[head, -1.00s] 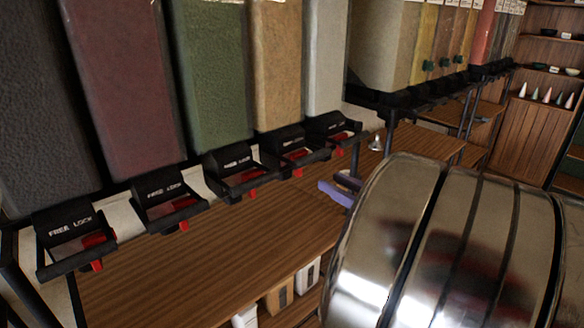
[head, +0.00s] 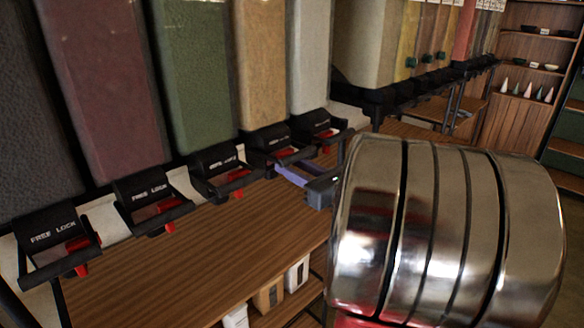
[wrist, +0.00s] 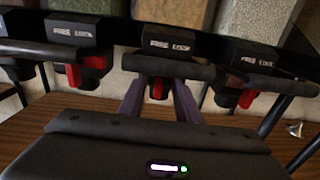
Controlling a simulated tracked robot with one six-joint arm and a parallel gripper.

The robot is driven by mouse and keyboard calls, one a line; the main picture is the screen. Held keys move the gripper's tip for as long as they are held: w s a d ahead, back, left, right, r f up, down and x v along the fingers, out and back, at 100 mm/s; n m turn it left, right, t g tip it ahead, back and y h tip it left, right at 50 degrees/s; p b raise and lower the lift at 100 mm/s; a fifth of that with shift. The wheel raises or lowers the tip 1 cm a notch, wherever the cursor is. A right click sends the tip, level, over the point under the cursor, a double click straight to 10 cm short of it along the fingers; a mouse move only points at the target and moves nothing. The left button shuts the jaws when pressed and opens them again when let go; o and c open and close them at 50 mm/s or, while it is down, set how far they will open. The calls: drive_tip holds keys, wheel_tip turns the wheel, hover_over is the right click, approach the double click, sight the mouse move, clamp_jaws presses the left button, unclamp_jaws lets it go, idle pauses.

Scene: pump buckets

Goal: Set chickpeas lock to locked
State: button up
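A row of black dispenser spouts marked FREE LOCK, each with a red lever, sits under tall bins. No bin name is readable, so I cannot confirm which holds chickpeas. My gripper (head: 287,173) is at the spout (head: 268,139) under the tan bin (head: 262,70). In the wrist view, its two purple-grey fingers (wrist: 159,92) are apart, with that spout's red lever (wrist: 158,87) visible between them. The lever hangs below the left, FREE side of the label (wrist: 169,46). I cannot tell whether either finger touches it.
Neighbouring red levers hang close on the left (wrist: 93,68) and right (wrist: 247,94) in the wrist view. The black handle bar (wrist: 170,69) crosses just above my fingers. A wooden counter (head: 215,240) runs below. A small metal bell (wrist: 295,129) stands to the right.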

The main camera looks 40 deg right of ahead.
clamp_jaws()
idle(0.4)
idle(0.4)
